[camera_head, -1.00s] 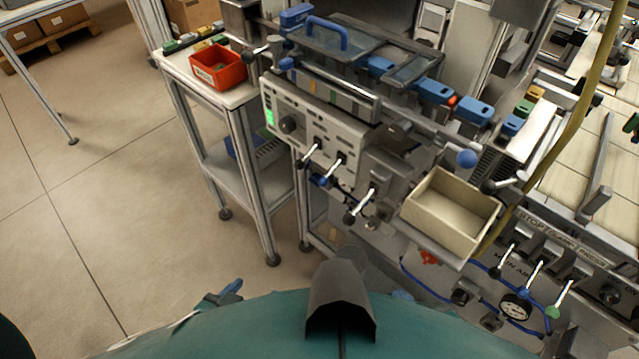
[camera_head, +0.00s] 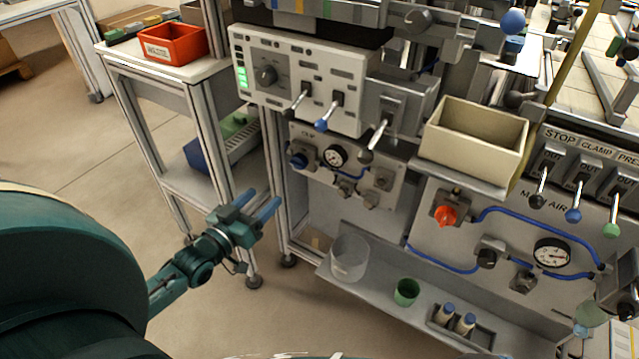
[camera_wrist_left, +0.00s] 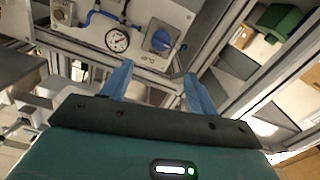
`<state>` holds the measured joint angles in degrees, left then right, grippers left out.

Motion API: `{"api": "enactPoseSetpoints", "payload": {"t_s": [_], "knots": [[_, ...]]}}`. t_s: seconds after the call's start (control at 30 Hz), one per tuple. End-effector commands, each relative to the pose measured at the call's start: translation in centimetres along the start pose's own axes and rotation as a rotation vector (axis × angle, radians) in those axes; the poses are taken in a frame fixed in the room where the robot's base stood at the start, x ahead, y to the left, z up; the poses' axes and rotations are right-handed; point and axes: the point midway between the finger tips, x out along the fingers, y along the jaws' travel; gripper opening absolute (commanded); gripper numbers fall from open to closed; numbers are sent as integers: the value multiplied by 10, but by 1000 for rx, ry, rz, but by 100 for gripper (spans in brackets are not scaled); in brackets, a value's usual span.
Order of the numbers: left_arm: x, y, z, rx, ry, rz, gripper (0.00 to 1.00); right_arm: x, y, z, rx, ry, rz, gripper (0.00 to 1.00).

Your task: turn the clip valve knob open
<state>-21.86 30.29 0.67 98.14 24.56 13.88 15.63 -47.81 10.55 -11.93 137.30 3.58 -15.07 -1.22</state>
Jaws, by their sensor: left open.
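The clip valve knob (camera_head: 298,160) is a blue knob on a light panel (camera_head: 325,180) under the control box, left of a round gauge (camera_head: 335,156). In the left wrist view the blue knob (camera_wrist_left: 160,41) is beyond the fingertips, with its pointer slanted. My left gripper (camera_head: 265,199) has blue fingers, is open and empty, and is below and left of the knob, apart from it. In the left wrist view the open fingers (camera_wrist_left: 158,72) frame the space just below the knob's panel. My right gripper does not show.
A red-orange valve knob (camera_head: 447,215) and another gauge (camera_head: 551,253) are on the right panel. A beige bin (camera_head: 474,140) juts out above. A lower shelf holds a clear container (camera_head: 349,258) and a green cup (camera_head: 406,291). A frame post (camera_head: 271,180) stands left of the panel.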

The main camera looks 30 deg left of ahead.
Motion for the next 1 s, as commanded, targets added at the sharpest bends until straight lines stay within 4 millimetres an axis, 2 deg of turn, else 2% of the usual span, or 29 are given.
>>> {"api": "enactPoseSetpoints", "payload": {"t_s": [0.23, 0.5, 0.7, 0.83, 1.0], "knots": [[23, -5, -3, -3, 19, -2, 59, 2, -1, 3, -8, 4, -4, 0], [79, -5, -3, -3, 17, -2, 59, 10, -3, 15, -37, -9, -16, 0], [113, -5, -3, -3, 15, -2, 59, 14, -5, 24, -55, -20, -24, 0], [126, -5, -3, -3, 12, -2, 59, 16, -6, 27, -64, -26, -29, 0], [133, -4, -4, -3, 12, -2, 59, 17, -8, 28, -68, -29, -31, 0]]}}
